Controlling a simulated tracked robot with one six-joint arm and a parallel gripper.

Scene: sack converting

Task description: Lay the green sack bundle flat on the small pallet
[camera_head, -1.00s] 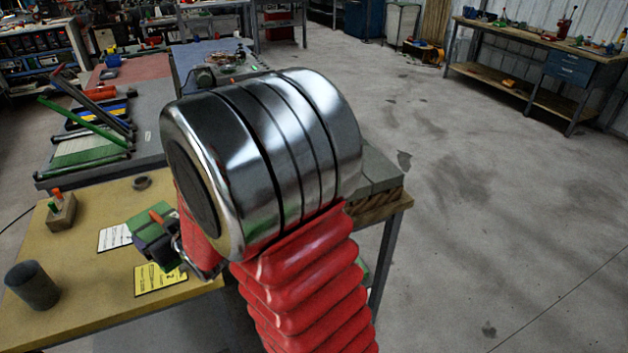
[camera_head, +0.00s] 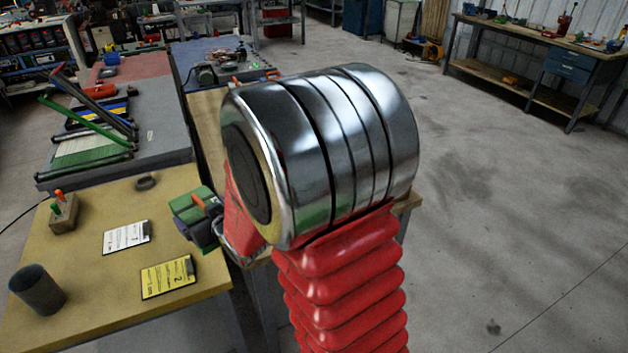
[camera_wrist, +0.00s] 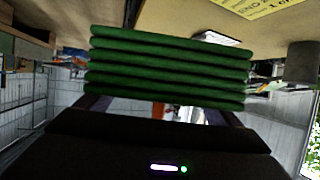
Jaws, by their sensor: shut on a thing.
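The green sack bundle (camera_head: 187,206) is held in my gripper (camera_head: 205,222), left of my red and chrome arm, over the right edge of the yellow-topped table in the head view. In the wrist view the bundle (camera_wrist: 170,68) shows as several stacked green folds across the jaws (camera_wrist: 160,110). My gripper is shut on it. The bundle appears raised clear of the tabletop. I cannot make out the small pallet; my arm hides much of the area behind it.
On the yellow-topped table (camera_head: 85,310) lie a white card (camera_head: 126,237), a yellow card (camera_head: 168,277), a dark cup (camera_head: 37,290), a pegged wooden block (camera_head: 62,212) and a dark ring (camera_head: 146,182). A grey bench with rods (camera_head: 85,130) stands behind. Floor at right is clear.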

